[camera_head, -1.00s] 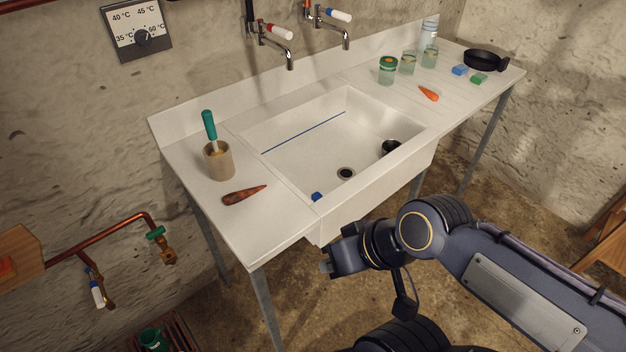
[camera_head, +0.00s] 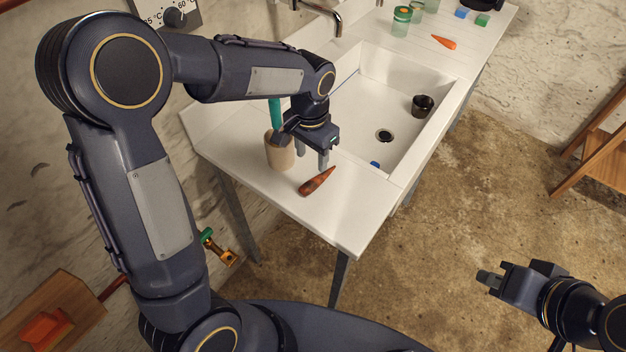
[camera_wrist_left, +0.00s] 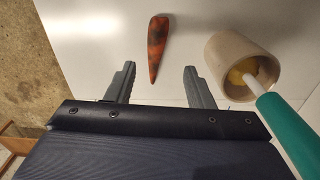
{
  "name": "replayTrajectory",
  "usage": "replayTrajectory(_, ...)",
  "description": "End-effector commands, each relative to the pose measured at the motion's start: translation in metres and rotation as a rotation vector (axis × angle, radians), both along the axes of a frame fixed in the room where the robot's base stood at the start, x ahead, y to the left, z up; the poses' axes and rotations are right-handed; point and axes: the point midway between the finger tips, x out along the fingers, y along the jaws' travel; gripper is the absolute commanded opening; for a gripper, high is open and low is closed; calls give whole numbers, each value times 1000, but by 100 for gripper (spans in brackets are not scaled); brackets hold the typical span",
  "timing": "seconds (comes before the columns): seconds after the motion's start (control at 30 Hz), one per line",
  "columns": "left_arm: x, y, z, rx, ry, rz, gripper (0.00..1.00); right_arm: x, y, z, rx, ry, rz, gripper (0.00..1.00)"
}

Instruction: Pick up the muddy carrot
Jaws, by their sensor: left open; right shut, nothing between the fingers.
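The muddy carrot (camera_head: 316,182), orange-brown with dark smears, lies on the white counter left of the sink. It also shows in the left wrist view (camera_wrist_left: 157,45), beyond and between the fingers, its narrow tip toward them. My left gripper (camera_head: 324,163) is open and points down over the counter, just behind the carrot and not touching it. In the left wrist view the open fingers (camera_wrist_left: 160,88) have nothing between them. My right gripper (camera_head: 484,282) is shut and empty, over the floor at the lower right.
A beige cup (camera_head: 279,153) holding a teal-handled tool (camera_head: 275,112) stands close beside my left gripper. The sink (camera_head: 375,110) holds a dark cup (camera_head: 422,105) and a blue piece (camera_head: 375,165). A clean orange carrot (camera_head: 444,42) and jars (camera_head: 401,21) are on the far counter.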

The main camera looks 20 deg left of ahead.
Motion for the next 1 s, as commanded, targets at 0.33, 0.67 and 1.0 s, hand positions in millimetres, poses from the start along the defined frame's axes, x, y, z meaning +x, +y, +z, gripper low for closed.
replayTrajectory(0.33,2,-5,-35,18,11,-20,48,0,0,5,0,0,0,0)
replayTrajectory(0.67,-6,-4,-79,17,11,-18,48,0,0,16,0,0,0,0)
replayTrajectory(1.0,-6,-5,-84,16,7,-18,41,0,0,15,0,0,0,0)
